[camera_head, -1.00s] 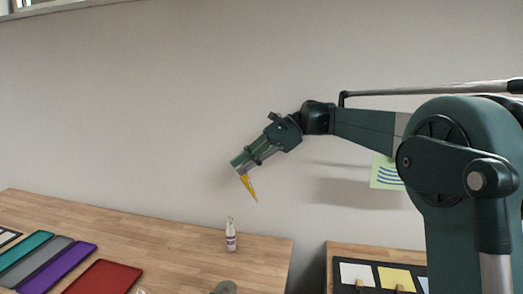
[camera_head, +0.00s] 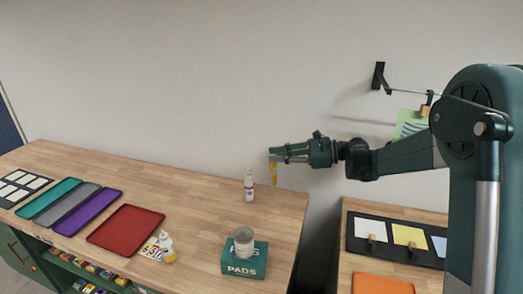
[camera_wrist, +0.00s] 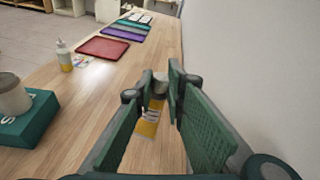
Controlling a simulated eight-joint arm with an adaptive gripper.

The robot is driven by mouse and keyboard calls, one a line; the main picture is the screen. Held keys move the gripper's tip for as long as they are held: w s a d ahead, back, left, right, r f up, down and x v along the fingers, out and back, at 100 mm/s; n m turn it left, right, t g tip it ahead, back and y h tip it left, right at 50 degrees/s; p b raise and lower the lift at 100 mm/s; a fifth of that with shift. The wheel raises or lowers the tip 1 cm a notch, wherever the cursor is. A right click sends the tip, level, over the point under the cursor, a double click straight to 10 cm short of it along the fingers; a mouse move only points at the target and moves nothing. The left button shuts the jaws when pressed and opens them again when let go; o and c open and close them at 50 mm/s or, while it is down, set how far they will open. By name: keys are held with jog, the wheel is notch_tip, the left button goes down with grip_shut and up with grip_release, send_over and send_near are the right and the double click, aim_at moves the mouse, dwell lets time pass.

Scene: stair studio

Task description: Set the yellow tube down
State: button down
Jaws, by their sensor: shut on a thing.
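The yellow tube (camera_head: 273,174) hangs near upright from my gripper (camera_head: 274,155) in the head view. My gripper points left, roughly level, and its fingers are shut on the tube's upper part. The tube is above the right end of the wooden workbench, near the wall, and appears clear of the surface. In the wrist view the tube (camera_wrist: 148,121), with a grey end and a white-and-yellow body, sits between the green fingers of my gripper (camera_wrist: 160,88). Part of the tube is hidden by the fingers.
A white bottle (camera_head: 249,186) stands just left of the tube. A teal PADS box (camera_head: 240,266) with a grey jar (camera_head: 243,240) on top stands nearer. Bare workbench (camera_head: 200,200) lies between.

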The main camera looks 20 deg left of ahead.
jog(key=w+d+f+m+t+y+p, duration=0.1)
jog(key=w+d+f+m+t, duration=0.1)
jog(key=d, duration=0.5)
jog(key=shift+w+d+f+m+t, duration=0.3)
jog(key=shift+w+f+t, duration=0.4)
jog(key=shift+w+t, duration=0.25)
jog(key=shift+f, duration=0.2)
notch_tip(320, 180, down, 6)
jog(key=b, duration=0.2)
jog(key=shift+f+b, duration=0.15)
jog(key=shift+b, duration=0.2)
jog(key=shift+f, duration=0.5)
jog(key=c, duration=2.8)
grip_release()
jog(key=shift+b, duration=0.3)
jog(key=o, duration=0.5)
jog(key=v, duration=1.2)
